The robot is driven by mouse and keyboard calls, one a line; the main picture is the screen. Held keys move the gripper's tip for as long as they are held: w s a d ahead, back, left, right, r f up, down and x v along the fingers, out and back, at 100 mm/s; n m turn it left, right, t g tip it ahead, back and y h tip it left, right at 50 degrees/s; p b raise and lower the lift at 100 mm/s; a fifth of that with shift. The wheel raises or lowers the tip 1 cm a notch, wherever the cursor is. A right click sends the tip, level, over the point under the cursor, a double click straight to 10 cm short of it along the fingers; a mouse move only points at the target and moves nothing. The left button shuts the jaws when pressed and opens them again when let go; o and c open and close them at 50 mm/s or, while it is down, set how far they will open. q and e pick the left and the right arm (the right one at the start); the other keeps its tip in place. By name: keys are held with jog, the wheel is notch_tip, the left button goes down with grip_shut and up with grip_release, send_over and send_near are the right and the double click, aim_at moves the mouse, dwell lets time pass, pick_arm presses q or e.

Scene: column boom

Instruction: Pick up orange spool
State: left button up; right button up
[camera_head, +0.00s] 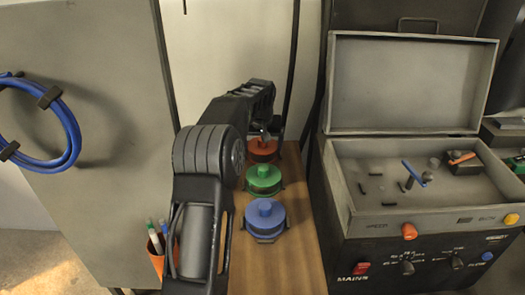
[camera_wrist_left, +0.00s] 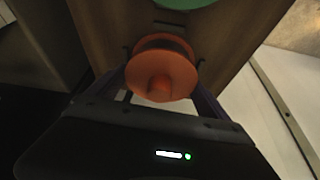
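The orange spool (camera_head: 262,150) sits at the far end of a row of spools on a wooden surface, partly hidden by my left arm in the head view. In the left wrist view the orange spool (camera_wrist_left: 160,74) lies between the fingers, its round knob facing the camera. My left gripper (camera_head: 266,133) is right over the spool. My right gripper is out of view.
A green spool (camera_head: 263,180) and a blue spool (camera_head: 265,216) stand nearer on the wooden shelf (camera_head: 292,262). An open grey equipment case (camera_head: 405,80) stands to the right. A panel with a blue cable coil (camera_head: 70,135) and an orange pen cup (camera_head: 156,262) are left.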

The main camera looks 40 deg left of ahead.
pick_arm(q)
jog(key=c, duration=1.4)
jog(key=shift+w+r, duration=0.1)
jog(key=shift+r, duration=0.05)
jog(key=shift+c, duration=0.3)
notch_tip(320, 180, up, 10)
